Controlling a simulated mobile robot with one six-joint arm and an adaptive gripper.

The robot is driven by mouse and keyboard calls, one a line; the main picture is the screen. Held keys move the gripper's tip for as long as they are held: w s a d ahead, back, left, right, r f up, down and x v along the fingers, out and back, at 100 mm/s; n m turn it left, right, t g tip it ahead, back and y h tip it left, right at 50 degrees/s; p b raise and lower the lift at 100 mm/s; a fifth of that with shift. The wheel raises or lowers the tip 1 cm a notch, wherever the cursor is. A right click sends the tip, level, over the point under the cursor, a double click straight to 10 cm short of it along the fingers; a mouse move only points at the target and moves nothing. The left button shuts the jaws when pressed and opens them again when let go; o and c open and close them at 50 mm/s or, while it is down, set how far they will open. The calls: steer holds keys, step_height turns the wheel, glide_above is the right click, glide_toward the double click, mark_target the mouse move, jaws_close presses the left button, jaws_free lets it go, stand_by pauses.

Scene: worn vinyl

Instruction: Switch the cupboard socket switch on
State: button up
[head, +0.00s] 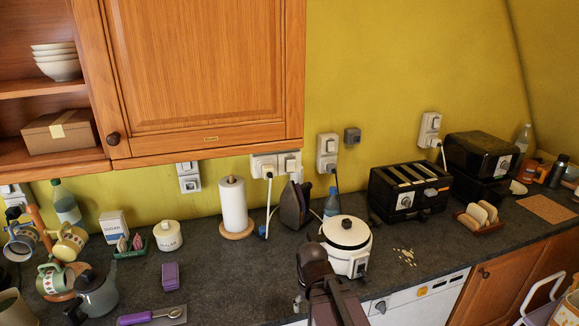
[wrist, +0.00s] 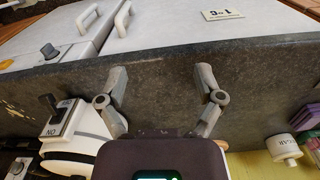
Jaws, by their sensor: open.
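Several white wall sockets with switches show in the head view. One socket (head: 188,177) sits below the wooden cupboard (head: 205,75), left of a double socket (head: 275,164) with a white plug and cable. Another socket (head: 327,153) is right of the cupboard, with a dark cable. No label tells which is the cupboard socket, and the switch positions are too small to read. My gripper (wrist: 163,78) is open and empty in the wrist view, above the counter's front edge and away from the wall sockets. My dark arm covers part of the counter in the head view.
A white cooker (head: 346,240), with an ON-marked switch in the wrist view (wrist: 62,117), stands beside my arm. An iron (head: 295,204), paper towel roll (head: 233,205) and blue-capped bottle (head: 332,203) stand before the sockets.

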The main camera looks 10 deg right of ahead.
steer(key=shift+w+d, duration=0.1)
steer(key=c, duration=0.8)
steer(key=shift+w, duration=0.2)
steer(key=c, duration=0.4)
steer(key=shift+w+d+f+t, duration=0.1)
steer(key=shift+w+d+t, duration=0.1)
steer(key=shift+w+t, duration=0.2)
steer(key=w+d+r+m+t+h+b, duration=0.1)
steer(key=w+d+r+t, duration=0.2)
steer(key=w+t, duration=0.35)
steer(key=w+d+r+m+t+h+b, duration=0.1)
steer(key=w+d+r+t+h, duration=0.2)
steer(key=w, duration=0.6)
steer(key=w+a+r+n+t+y+b, duration=0.1)
steer(key=w+r+t+y, duration=0.1)
steer(key=r+t, duration=0.3)
steer(key=w+a+r+n+t+y+b, duration=0.1)
steer(key=r+t+y, duration=0.3)
steer(key=r, duration=0.6)
steer(key=shift+w+a+n+t, duration=0.25)
steer(key=shift+w+n+t, duration=0.5)
steer(key=shift+t, duration=0.5)
